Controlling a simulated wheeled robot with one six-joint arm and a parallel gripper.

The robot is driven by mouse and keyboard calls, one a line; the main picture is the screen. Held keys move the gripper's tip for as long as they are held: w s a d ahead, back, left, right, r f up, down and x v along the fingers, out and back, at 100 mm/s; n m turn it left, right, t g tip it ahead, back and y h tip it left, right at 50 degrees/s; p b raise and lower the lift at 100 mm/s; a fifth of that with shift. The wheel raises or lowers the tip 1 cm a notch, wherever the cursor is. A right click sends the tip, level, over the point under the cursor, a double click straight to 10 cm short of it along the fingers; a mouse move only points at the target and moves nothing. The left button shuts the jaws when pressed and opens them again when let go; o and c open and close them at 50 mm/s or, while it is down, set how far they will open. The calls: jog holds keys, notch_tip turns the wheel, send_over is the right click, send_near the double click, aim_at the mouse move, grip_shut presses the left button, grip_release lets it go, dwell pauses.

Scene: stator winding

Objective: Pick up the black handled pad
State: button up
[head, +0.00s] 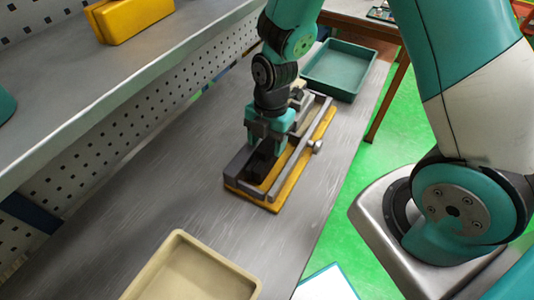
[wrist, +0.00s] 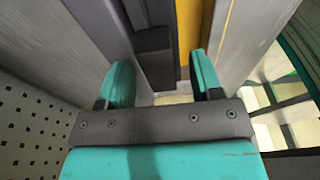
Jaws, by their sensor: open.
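A black block, which looks like the black handled pad (head: 259,165), sits between the grey rails of a yellow-based fixture (head: 262,202) on the bench. My gripper (head: 265,148) points down over the fixture, right at the block, and hides part of it. In the wrist view my gripper (wrist: 163,82) has its two teal fingers apart, with the dark block (wrist: 155,58) showing between and beyond them. No contact between fingers and block is clear. The handle's shape cannot be made out.
An empty teal tray (head: 340,68) stands behind the fixture, and a beige tray (head: 180,250) stands at the front. A knob (head: 316,146) sticks out of the fixture's right side. A shelf (head: 75,85) with a yellow bin (head: 135,18) is at left. Bare bench lies between fixture and beige tray.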

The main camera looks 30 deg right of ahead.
grip_shut()
